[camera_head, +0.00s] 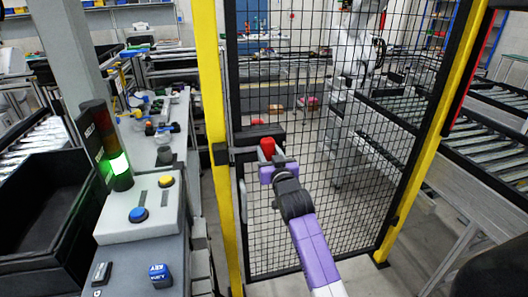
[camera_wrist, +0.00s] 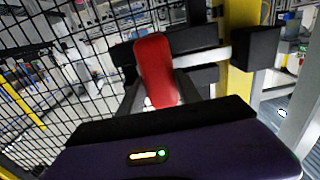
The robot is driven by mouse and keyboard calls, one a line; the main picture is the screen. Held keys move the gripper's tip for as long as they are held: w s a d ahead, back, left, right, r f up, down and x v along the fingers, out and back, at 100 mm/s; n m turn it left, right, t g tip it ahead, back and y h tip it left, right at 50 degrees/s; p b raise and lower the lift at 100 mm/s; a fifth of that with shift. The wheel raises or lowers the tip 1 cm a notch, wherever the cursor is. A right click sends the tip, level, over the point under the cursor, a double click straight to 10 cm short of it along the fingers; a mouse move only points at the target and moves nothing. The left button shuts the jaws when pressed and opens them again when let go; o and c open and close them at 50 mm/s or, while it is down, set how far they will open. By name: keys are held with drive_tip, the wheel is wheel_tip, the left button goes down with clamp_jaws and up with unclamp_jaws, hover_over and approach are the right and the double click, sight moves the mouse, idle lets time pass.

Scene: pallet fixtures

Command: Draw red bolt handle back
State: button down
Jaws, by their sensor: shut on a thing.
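The red bolt handle (camera_head: 267,147) sits on the dark bolt at the left side of the black mesh gate (camera_head: 310,120), next to the yellow post (camera_head: 212,110). My gripper (camera_head: 277,168) reaches up to it from below right. In the wrist view the red handle (camera_wrist: 155,70) stands slightly tilted in the middle, and my gripper (camera_wrist: 152,103) is shut on its lower end. A bare metal rod (camera_wrist: 203,57) runs from the handle toward a black block (camera_wrist: 256,48) by the yellow post (camera_wrist: 238,50). The fingertips are partly hidden behind my gripper's body.
A grey bench at left carries a control box (camera_head: 150,212) with blue and yellow buttons and a lit green stack light (camera_head: 118,163). A black bin (camera_head: 40,205) stands at far left. Roller conveyors (camera_head: 480,150) run at right. Floor beyond the mesh looks clear nearby.

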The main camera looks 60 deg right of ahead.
drive_tip(key=shift+s+d, duration=0.4)
drive_tip(key=shift+s, duration=0.1)
drive_tip(key=c, duration=0.8)
unclamp_jaws()
drive_tip(key=shift+s+d, duration=0.1)
drive_tip(key=shift+s+a, duration=0.1)
drive_tip(key=shift+a, duration=0.2)
drive_tip(key=b+v, duration=0.1)
drive_tip(key=v, duration=0.6)
drive_tip(key=shift+s+a+b, duration=0.1)
drive_tip(key=shift+b, duration=0.2)
